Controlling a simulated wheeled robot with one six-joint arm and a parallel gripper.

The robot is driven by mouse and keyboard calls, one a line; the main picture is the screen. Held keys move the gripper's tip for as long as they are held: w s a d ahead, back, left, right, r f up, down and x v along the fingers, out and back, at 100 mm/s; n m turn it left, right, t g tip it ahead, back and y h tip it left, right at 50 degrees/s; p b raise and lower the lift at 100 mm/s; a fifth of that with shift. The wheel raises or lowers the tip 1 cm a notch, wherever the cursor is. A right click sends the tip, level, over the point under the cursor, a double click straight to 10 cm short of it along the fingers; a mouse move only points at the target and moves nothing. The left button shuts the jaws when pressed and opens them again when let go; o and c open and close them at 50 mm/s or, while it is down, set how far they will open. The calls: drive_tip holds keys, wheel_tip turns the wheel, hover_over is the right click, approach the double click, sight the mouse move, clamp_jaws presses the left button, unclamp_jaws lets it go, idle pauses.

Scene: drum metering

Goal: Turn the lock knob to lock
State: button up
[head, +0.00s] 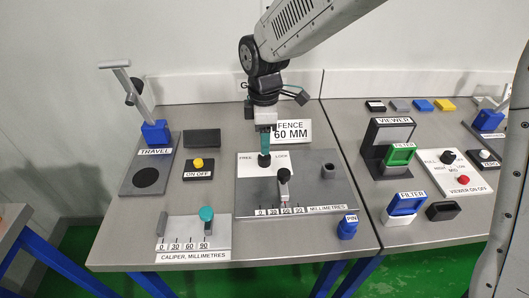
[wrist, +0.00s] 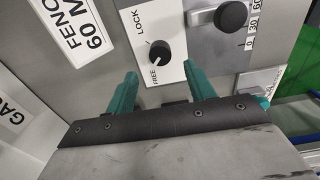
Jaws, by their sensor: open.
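The black lock knob (wrist: 160,48) sits on a white plate marked FREE and LOCK. Its white pointer mark appears to point toward FREE. In the head view the knob (head: 264,161) is on the grey fence panel (head: 247,197), just below my gripper (head: 265,142). In the wrist view my gripper (wrist: 161,73) is open, with its two green fingers apart. The knob appears beyond and between the fingertips, and nothing is held. Whether the fingers touch the knob cannot be told.
The fence slide's black knob (head: 283,174) stands close to the right of the lock knob. A FENCE 60 MM sign (head: 292,131) stands behind. The caliper (head: 195,238), blue PIN block (head: 347,228) and yellow button (head: 198,163) are nearby.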

sight(264, 160)
wheel_tip(264, 160, down, 6)
drive_tip(key=shift+f, duration=0.1)
drive_tip(key=c, duration=1)
